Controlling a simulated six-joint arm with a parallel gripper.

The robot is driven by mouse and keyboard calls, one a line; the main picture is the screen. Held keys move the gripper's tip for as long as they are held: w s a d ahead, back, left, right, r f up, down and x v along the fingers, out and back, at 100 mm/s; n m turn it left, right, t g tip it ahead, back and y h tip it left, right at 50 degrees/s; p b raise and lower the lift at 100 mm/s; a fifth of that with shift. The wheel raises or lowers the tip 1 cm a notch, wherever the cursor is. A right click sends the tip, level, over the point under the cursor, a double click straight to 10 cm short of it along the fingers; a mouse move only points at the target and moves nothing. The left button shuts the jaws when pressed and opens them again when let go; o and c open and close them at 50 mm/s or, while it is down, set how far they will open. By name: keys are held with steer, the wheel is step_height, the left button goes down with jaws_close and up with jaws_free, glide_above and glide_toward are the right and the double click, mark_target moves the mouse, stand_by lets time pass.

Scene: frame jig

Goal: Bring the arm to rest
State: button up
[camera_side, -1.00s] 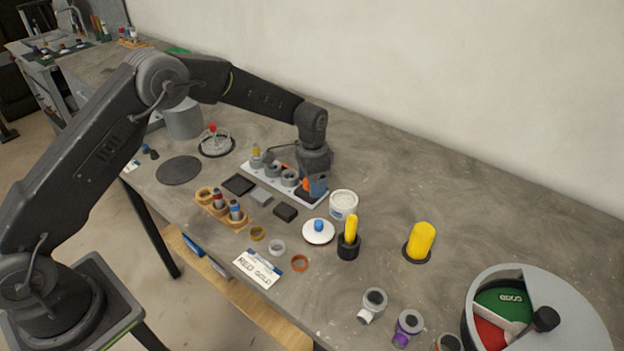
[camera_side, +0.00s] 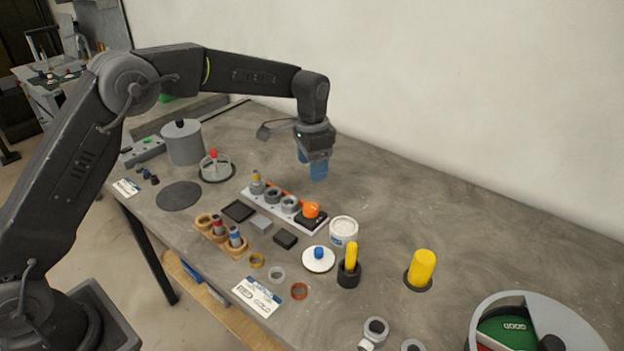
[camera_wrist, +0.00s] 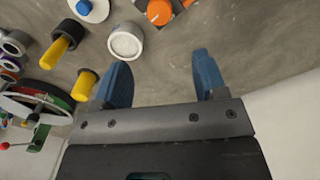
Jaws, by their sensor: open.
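My gripper (camera_side: 313,172) hangs in the air above the far side of the table, behind the grey jig plate (camera_side: 250,197). In the wrist view its two blue fingers (camera_wrist: 160,80) stand apart with nothing between them. An orange knob (camera_side: 311,210) sits on a black block at the right end of the jig plate, and it also shows in the wrist view (camera_wrist: 159,12). Several grey rings stand along the plate.
A white tub (camera_side: 343,229), a white lid with a blue knob (camera_side: 318,259) and yellow-handled pieces (camera_side: 421,268) stand to the right. A grey pot (camera_side: 183,143) stands at the left. A round sorter (camera_side: 540,315) is at the lower right. Bare table lies beneath my gripper.

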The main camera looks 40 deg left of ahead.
steer(key=shift+r, duration=0.45)
steer(key=s+a+r+n+t, duration=0.3)
steer(key=s+r, duration=1.1)
steer(key=s, duration=0.2)
steer(key=s+f+n+t, duration=0.2)
steer(key=s+f+n, duration=0.1)
steer(key=s, duration=1.5)
steer(key=shift+a+t, duration=0.3)
steer(key=shift+a, duration=0.1)
